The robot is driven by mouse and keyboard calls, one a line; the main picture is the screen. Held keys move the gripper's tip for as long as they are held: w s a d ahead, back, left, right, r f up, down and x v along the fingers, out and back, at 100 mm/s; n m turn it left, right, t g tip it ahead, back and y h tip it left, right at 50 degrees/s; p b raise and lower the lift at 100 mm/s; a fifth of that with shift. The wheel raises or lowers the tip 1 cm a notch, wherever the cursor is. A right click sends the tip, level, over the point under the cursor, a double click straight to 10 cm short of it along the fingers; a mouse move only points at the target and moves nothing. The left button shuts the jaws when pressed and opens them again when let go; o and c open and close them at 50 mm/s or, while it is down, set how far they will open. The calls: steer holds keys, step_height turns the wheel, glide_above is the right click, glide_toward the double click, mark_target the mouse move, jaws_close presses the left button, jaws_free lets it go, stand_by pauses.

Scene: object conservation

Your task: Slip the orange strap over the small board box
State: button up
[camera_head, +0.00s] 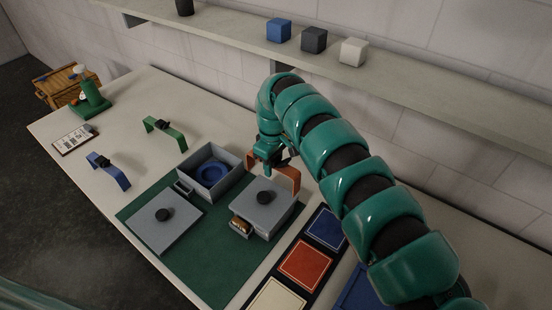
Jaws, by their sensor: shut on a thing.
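The orange strap (291,176) is an upside-down U band. My gripper (272,164) is shut on it near its top left, and the arm partly hides the grip. The strap is upright at the far edge of a closed grey box (275,217) with a black knob on its lid. I cannot tell whether the strap touches this box or is just above it. A small drawer (240,229) with something brown in it sticks out at the box's front left. Behind it stands an open grey box (228,180) with a blue ring inside.
A green mat (212,262) lies under the boxes. A loose grey lid (150,236) with a knob lies left. Green (164,131) and blue (110,170) straps stand further left. A panel of coloured squares (303,264) lies right. A shelf (400,87) with cubes runs behind my arm.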

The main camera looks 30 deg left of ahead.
mark_target(273, 192)
steer(key=shift+s+f, duration=0.1)
steer(key=shift+f, duration=1.25)
step_height(273, 192, down, 7)
steer(key=b, duration=0.4)
steer(key=shift+f+b, duration=0.1)
steer(key=shift+b, duration=0.3)
steer(key=shift+s+d, duration=0.1)
